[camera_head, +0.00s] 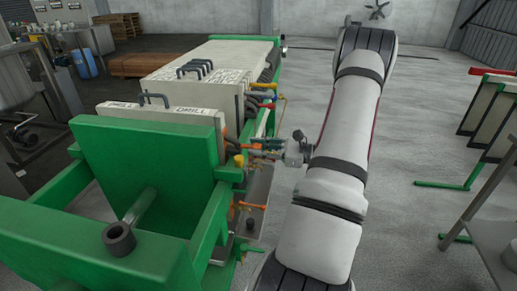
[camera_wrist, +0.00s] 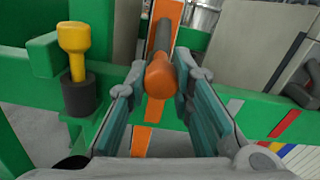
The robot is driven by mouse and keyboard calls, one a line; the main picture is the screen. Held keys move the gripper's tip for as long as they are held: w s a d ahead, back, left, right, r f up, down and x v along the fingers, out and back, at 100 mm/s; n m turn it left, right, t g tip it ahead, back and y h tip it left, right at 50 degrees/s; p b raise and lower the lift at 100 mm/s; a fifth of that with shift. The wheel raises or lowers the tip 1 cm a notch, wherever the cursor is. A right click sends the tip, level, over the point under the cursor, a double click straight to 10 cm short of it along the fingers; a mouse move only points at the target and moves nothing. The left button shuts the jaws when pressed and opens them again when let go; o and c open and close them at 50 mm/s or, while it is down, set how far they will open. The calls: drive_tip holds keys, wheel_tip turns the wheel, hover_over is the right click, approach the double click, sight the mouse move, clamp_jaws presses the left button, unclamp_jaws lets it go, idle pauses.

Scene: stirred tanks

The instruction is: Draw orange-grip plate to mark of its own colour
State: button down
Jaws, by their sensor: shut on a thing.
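The orange grip (camera_wrist: 160,76) is between the two teal fingers of my gripper (camera_wrist: 160,88) in the wrist view, and the fingers are shut on it. Its dark shaft runs up and away from the fingers. In the head view my gripper (camera_head: 274,150) reaches in from the right to the side of the plate stack (camera_head: 200,80). The held grip is hard to make out there, and the plate's body is mostly hidden.
A yellow grip (camera_wrist: 74,42) with a black collar stands left of my fingers. A green end block (camera_head: 145,150) stands at the near end of the press.

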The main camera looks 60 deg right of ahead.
drive_tip(key=shift+w+d, duration=0.2)
drive_tip(key=shift+d, duration=0.25)
drive_tip(key=c, duration=1.4)
unclamp_jaws()
drive_tip(key=shift+f, duration=0.1)
drive_tip(key=shift+o, duration=0.2)
drive_tip(key=shift+s, duration=0.1)
drive_tip(key=v, duration=1.2)
drive_tip(key=shift+a, duration=0.1)
